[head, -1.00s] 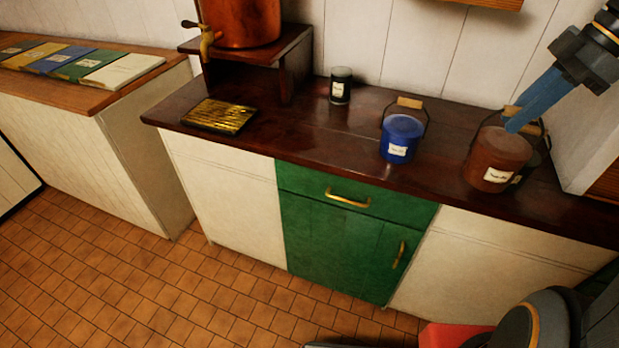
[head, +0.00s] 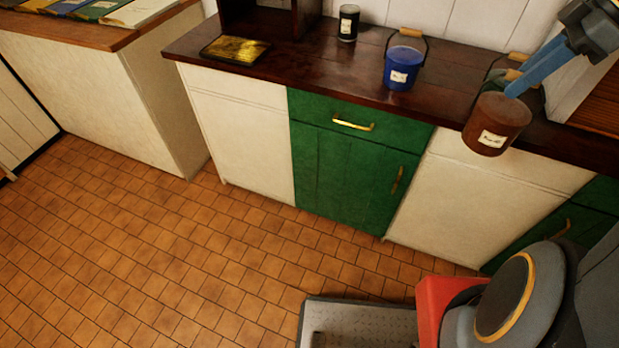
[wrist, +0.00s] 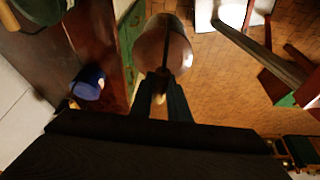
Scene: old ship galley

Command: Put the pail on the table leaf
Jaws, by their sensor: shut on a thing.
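A brown pail (head: 497,122) with a white label hangs from my gripper (head: 512,88) at the right of the head view. My blue fingers are shut at its top, apparently on its handle. It hangs upright in front of the counter's front edge. In the wrist view the brown pail (wrist: 165,42) is just beyond my fingertips (wrist: 162,82), over the tiled floor. I cannot make out the table leaf for certain in either view.
A blue pail (head: 403,72) and a dark green pail (head: 535,101) stand on the dark wooden counter (head: 330,75), with a black jar (head: 348,23) and a golden packet (head: 235,49). A lower cabinet with several books (head: 97,10) is at left. The tiled floor (head: 180,270) is open.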

